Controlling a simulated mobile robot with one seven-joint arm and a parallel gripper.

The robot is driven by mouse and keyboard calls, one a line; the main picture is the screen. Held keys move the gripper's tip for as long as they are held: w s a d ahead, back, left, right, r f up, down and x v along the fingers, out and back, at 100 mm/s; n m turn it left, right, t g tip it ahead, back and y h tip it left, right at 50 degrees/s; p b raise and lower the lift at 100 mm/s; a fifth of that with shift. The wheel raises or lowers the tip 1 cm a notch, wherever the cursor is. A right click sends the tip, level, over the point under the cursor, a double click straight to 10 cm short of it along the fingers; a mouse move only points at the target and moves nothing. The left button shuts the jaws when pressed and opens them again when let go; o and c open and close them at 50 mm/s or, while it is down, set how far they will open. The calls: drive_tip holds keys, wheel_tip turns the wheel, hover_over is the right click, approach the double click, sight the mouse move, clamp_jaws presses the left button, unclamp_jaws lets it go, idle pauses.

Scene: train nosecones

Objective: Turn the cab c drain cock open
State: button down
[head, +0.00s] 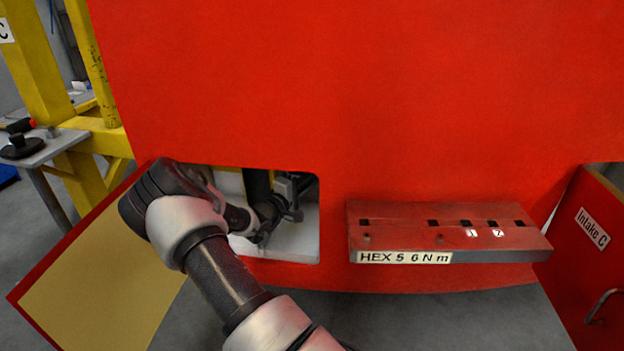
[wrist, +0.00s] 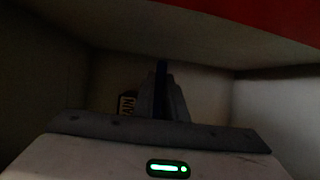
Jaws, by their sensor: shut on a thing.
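My gripper (wrist: 163,98) reaches into the open recess (head: 305,245) in the red nosecone. In the wrist view its fingers are shut on a narrow dark handle (wrist: 160,72), which I take to be the drain cock's. The handle stands upright in the picture between the fingers. A small label (wrist: 127,104) ending in "AIN" shows just left of the fingers, partly hidden. In the head view, the gripper (head: 262,232) is beside dark pipework (head: 290,192) inside the recess. My wrist hides the left part of the opening. How far the cock is turned is too dark to tell.
An open hatch door (head: 105,265) hangs at lower left of the recess. A red tool shelf (head: 450,230) marked "HEX 5 6 N m" juts out at right. Another open door (head: 592,240) reads "Intake C". A yellow frame (head: 45,65) and side table (head: 45,150) stand at left.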

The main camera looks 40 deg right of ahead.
drive_tip(key=c, duration=1.8)
unclamp_jaws()
drive_tip(key=shift+o, duration=0.2)
drive_tip(key=shift+a, duration=0.1)
drive_tip(key=p+v, duration=0.2)
drive_tip(key=v, duration=1.5)
drive_tip(key=shift+a, duration=0.15)
